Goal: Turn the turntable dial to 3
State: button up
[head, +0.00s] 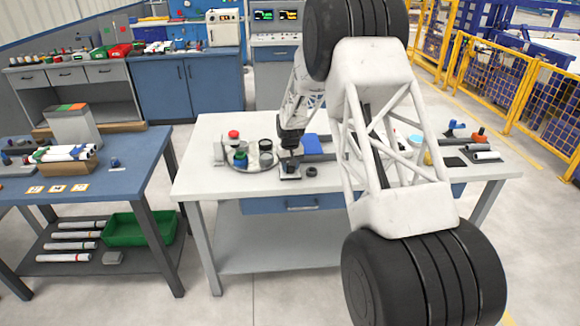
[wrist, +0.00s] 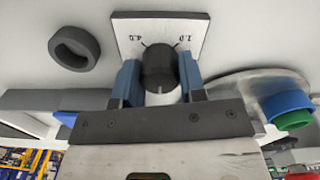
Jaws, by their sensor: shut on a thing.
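The dial is a black round knob (wrist: 158,66) on a white square plate (wrist: 188,27) with printed marks near its far edge; the readable ones look like 4.0 and 1.0, seen upside down. A small light line shows on the knob's near side. My gripper (wrist: 159,75) is shut on the knob, one blue finger on each side. In the head view, my gripper (head: 289,155) reaches down to the dial plate (head: 290,175) at the table's front. The turntable (head: 240,165) is a grey disc left of the dial, carrying several small parts. The other dial marks are hidden.
A black ring (wrist: 74,47) lies on the table beside the dial plate, also in the head view (head: 310,171). A blue and green part (wrist: 288,108) stands on the turntable. A blue bin (head: 312,145) is behind the dial. My arm hides the table's middle right.

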jog(key=m, duration=0.4)
jog(key=shift+m, duration=0.3)
jog(key=m, duration=0.4)
dwell(0.3)
jog(key=o, duration=0.9)
jog(key=shift+r, duration=3.95)
